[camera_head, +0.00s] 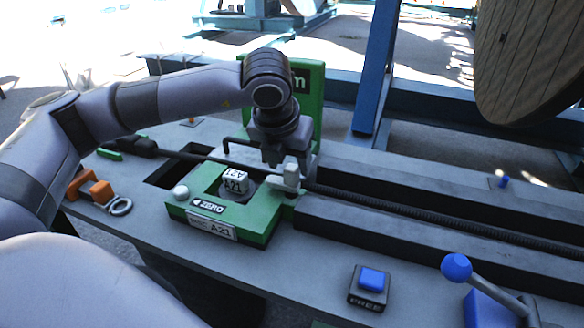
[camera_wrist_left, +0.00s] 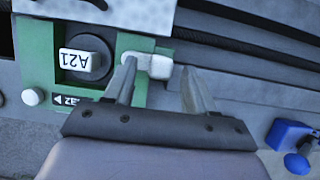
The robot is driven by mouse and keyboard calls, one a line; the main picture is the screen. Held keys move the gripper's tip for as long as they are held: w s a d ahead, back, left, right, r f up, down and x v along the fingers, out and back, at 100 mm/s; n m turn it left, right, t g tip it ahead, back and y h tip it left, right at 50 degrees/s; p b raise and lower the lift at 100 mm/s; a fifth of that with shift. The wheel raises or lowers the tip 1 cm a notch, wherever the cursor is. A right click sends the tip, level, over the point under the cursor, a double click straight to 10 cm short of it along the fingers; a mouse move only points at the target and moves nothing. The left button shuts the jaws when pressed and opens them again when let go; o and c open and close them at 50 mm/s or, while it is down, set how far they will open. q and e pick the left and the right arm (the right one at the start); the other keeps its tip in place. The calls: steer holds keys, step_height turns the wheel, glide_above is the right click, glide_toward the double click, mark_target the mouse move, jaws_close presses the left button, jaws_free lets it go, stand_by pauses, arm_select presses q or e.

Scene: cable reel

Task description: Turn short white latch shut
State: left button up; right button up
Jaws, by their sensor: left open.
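The short white latch (camera_head: 290,180) sits at the right edge of a green block (camera_head: 262,222). My left gripper (camera_head: 284,160) points down over the latch and is open. My right gripper is not in view.
A white A21 block (camera_head: 235,183) sits in the green block, with a white ball knob (camera_head: 181,192) at left. A dark cable (camera_head: 420,217) runs right. A blue button (camera_head: 372,279) and a blue-knobbed lever (camera_head: 456,267) stand at front right.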

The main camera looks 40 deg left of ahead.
arm_select(q)
steer(key=shift+x, duration=1.15)
steer(key=shift+w+f, duration=0.1)
steer(key=shift+f, duration=0.2)
steer(key=c, duration=1)
steer(key=shift+o, duration=0.2)
